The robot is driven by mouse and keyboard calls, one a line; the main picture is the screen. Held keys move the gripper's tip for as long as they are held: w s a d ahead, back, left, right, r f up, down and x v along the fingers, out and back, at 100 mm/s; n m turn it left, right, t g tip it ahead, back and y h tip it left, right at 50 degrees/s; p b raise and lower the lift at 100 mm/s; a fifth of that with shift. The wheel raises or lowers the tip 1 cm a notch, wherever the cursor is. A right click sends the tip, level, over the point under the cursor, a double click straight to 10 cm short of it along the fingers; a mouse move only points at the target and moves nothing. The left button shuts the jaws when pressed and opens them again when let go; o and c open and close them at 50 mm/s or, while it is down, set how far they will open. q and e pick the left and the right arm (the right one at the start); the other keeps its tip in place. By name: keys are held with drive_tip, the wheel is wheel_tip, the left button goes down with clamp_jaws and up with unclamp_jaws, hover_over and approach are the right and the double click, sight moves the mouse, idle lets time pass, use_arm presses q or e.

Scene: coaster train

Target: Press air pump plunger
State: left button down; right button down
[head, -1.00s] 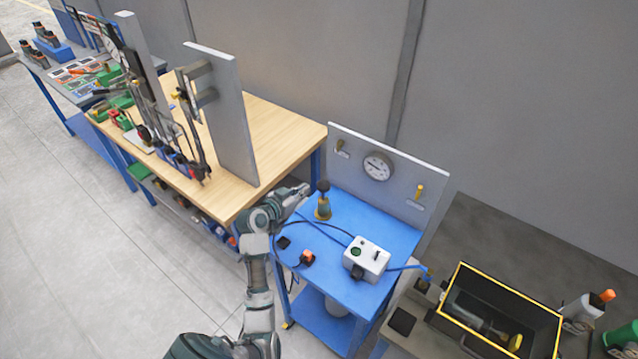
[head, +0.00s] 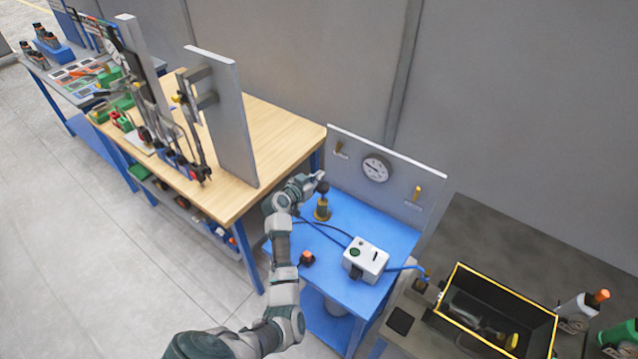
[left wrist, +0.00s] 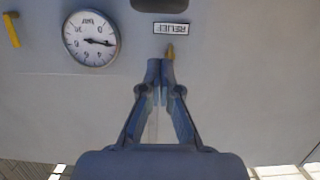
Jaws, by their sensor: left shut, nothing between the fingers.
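In the left wrist view, which is upside down, the closed fingertips (left wrist: 160,66) point toward the grey panel. A dark rounded shape at that view's top edge may be the knob. My right gripper is not in view.
The grey panel (head: 400,180) behind the cart carries a gauge (head: 376,168) and two yellow levers; the RELIEF label (left wrist: 174,29) shows upside down. A white box (head: 366,260) with cables sits on the blue cart (head: 345,290). A wooden bench (head: 270,125) adjoins at left.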

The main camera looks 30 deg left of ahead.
sight(319, 188)
use_arm(q)
drive_tip(key=shift+w+f+p, duration=0.15)
drive_tip(key=shift+f+p, duration=0.15)
drive_tip(key=shift+f, duration=1.75)
drive_tip(key=shift+f, duration=0.1)
